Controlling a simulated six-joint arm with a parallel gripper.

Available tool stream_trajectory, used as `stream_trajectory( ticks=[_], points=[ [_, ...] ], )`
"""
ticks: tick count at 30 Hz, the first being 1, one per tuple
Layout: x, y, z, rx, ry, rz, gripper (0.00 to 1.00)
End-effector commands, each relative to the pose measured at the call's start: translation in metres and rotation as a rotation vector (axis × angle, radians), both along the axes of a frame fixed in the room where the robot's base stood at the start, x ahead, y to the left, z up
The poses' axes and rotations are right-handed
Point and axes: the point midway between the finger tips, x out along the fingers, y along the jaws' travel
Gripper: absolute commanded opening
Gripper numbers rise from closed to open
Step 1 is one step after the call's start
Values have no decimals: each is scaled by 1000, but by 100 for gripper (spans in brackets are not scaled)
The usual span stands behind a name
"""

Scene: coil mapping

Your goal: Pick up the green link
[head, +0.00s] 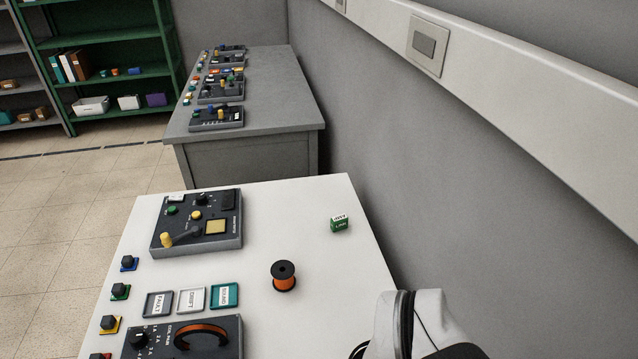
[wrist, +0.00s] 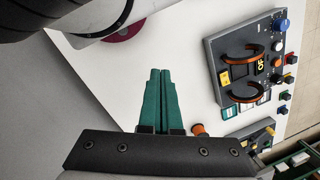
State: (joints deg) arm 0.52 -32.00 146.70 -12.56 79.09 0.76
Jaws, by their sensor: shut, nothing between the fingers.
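The green link (head: 339,224) is a small green block with a white label on top, alone on the right side of the white table in the head view. I do not see it in the wrist view. My gripper (wrist: 158,72) shows in the wrist view with its two teal fingers closed together and nothing between them.
A spool of orange wire (head: 284,277) stands left of and nearer than the link. Three labelled trays (head: 191,300), a control panel (head: 197,224) and another panel with an orange coil (head: 201,336) fill the table's left side. A grey wall (head: 440,190) runs along the right.

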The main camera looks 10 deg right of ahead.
Motion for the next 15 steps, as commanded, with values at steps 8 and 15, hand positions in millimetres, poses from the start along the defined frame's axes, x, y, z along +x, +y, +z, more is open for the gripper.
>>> stream_trajectory(
  ticks=[8, 15],
  points=[
    [0, 0, 0, 0, 0, 1, 0],
    [0, 0, 0, 0, 0, 1, 20]
  ],
)
